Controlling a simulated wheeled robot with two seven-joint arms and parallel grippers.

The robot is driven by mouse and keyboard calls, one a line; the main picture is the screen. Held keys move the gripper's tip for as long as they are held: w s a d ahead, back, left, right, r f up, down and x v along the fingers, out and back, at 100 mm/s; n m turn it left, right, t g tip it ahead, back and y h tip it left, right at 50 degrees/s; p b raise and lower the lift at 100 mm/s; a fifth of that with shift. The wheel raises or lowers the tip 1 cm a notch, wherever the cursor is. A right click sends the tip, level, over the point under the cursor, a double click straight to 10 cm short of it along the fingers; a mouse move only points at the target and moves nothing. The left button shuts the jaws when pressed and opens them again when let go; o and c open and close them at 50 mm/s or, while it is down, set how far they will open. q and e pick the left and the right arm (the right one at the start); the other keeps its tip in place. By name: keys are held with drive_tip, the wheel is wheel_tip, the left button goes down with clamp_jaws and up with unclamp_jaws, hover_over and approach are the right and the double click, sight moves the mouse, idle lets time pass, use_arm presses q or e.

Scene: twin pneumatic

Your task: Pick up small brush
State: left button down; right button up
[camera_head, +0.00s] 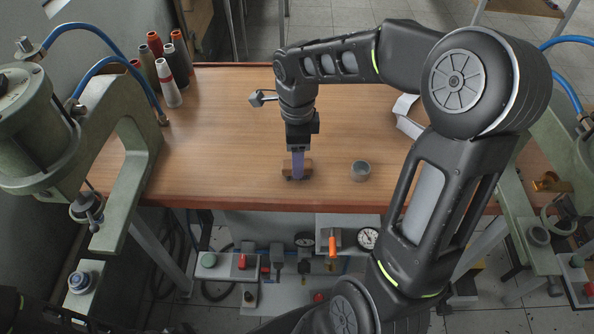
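A small brown object, likely the small brush (308,166), lies near the front edge of the wooden table (220,130). My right gripper (298,175) points down at it, its purplish fingers crossing over the object's middle, with brown showing on both sides. The fingers are seen in line, so I cannot tell whether they are open or shut on it. The object appears to be at table height; the fingers hide its middle. My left gripper is not in view.
Several thread cones (167,85) stand at the back left. A green press (125,130) stands at the left and another (545,190) at the right. The table's left middle is clear.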

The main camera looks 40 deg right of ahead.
wheel_tip(320, 180, down, 3)
drive_tip(key=shift+f+b, duration=0.15)
drive_tip(key=shift+b, duration=0.5)
clamp_jaws()
idle(0.4)
